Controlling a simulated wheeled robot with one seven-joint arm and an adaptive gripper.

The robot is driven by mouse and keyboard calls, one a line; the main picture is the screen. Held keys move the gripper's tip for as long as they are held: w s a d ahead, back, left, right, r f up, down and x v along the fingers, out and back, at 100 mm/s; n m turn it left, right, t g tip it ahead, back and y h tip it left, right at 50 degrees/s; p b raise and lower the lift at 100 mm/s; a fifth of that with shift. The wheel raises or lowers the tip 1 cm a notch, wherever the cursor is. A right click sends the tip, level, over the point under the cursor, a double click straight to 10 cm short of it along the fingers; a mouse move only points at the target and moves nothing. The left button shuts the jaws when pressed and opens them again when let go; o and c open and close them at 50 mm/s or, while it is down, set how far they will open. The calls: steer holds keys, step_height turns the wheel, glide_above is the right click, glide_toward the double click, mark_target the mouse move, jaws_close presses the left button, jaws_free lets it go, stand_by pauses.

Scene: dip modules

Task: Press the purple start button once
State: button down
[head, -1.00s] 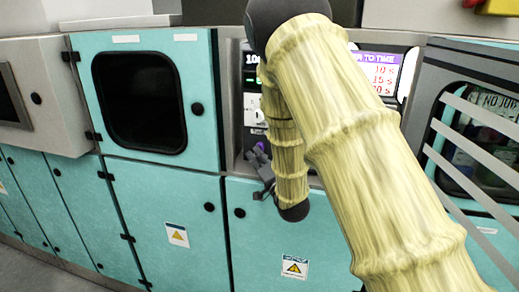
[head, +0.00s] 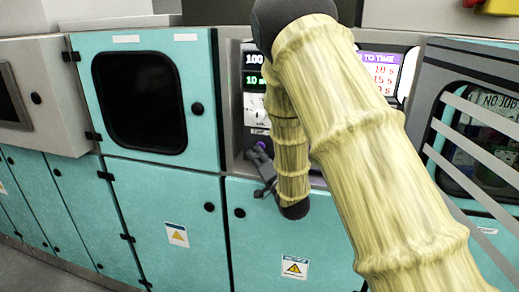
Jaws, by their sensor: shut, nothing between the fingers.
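The purple start button (head: 261,146) shows as a small purple spot low on the control panel, just above my gripper. My gripper (head: 253,154) is dark grey, shut and empty, with its fingers pointing up and left at the panel's lower part. The fingertips are very close to the button; I cannot tell whether they touch it. My arm hides the panel's right side.
The control panel (head: 256,112) has a white dial and small displays reading 100 and 10 s. A time chart (head: 383,72) is partly behind my arm. Teal cabinets (head: 172,210) stand below and left. A windowed machine (head: 480,140) stands right.

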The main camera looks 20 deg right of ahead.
steer(key=shift+s, duration=0.15)
steer(key=shift+s+a, duration=0.55)
steer(key=shift+s, duration=0.15)
stand_by(0.3)
steer(key=shift+s+a+b, duration=0.2)
steer(key=shift+s+a, duration=0.5)
steer(key=shift+s, duration=0.35)
steer(key=shift+s+a+b, duration=0.2)
steer(key=shift+s+a, duration=0.5)
steer(key=shift+s, duration=0.3)
